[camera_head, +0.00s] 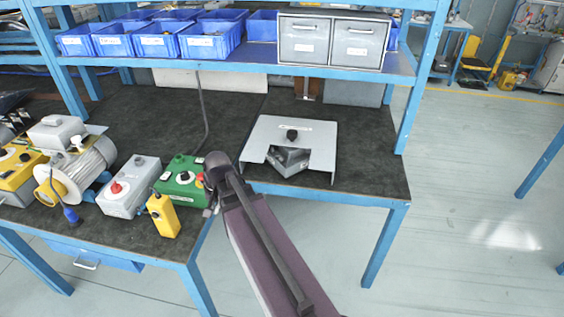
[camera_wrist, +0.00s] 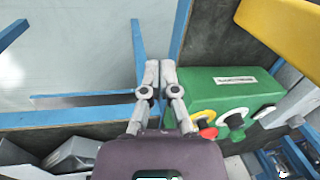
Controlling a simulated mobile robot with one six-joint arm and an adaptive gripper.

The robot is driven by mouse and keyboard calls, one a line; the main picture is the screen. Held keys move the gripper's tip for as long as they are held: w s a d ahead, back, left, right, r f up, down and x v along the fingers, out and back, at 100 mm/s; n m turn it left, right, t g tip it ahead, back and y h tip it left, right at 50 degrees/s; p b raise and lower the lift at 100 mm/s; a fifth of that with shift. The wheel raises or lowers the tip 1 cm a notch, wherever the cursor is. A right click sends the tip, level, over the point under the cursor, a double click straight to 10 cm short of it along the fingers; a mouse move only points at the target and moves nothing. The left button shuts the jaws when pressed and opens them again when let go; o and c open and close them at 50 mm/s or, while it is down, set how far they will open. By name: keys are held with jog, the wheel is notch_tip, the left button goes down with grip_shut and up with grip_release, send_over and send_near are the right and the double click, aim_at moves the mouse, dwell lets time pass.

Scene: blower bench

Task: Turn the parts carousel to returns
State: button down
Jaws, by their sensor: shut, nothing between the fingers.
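The parts carousel appears to be the pale grey metal housing (camera_head: 264,130) on the right part of the bench in the head view. A dark knob (camera_head: 291,134) stands on its top, beside a small label too small to read. A cutout in its front edge shows a dark grey metal piece (camera_head: 289,160) inside. In the wrist view, grey metal at the lower left (camera_wrist: 75,155) looks like part of it. My gripper (camera_wrist: 161,65) is shut and empty, beside the green control box and apart from the carousel. In the head view my arm mostly hides it.
The green control box (camera_head: 178,183) with a red button is close to my gripper. A grey box (camera_head: 128,190) with a red knob, a yellow pendant (camera_head: 163,215) and a blower motor (camera_head: 78,165) are to the left. Blue bins (camera_head: 208,40) and grey drawers (camera_head: 331,42) fill the shelf above.

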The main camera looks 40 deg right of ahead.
jog(key=w+d+m+t+y+b, duration=0.15)
jog(key=w+d+m, duration=0.25)
jog(key=d+m, duration=0.5)
jog(key=m+t+h+b, duration=0.2)
jog(key=m+t, duration=0.4)
jog(key=m, duration=1.1)
send_near(280, 160)
jog(key=shift+s+d+r+y, duration=0.25)
jog(key=shift+s+d+r, duration=0.05)
jog(key=shift+s+r, duration=0.15)
jog(key=shift+w+f+b, duration=0.1)
jog(key=shift+f+b, duration=0.1)
jog(key=shift+b, duration=0.15)
jog(key=b+x, duration=0.5)
jog(key=x, duration=0.2)
jog(key=shift+b+x, duration=0.95)
jog(key=shift+x, duration=0.25)
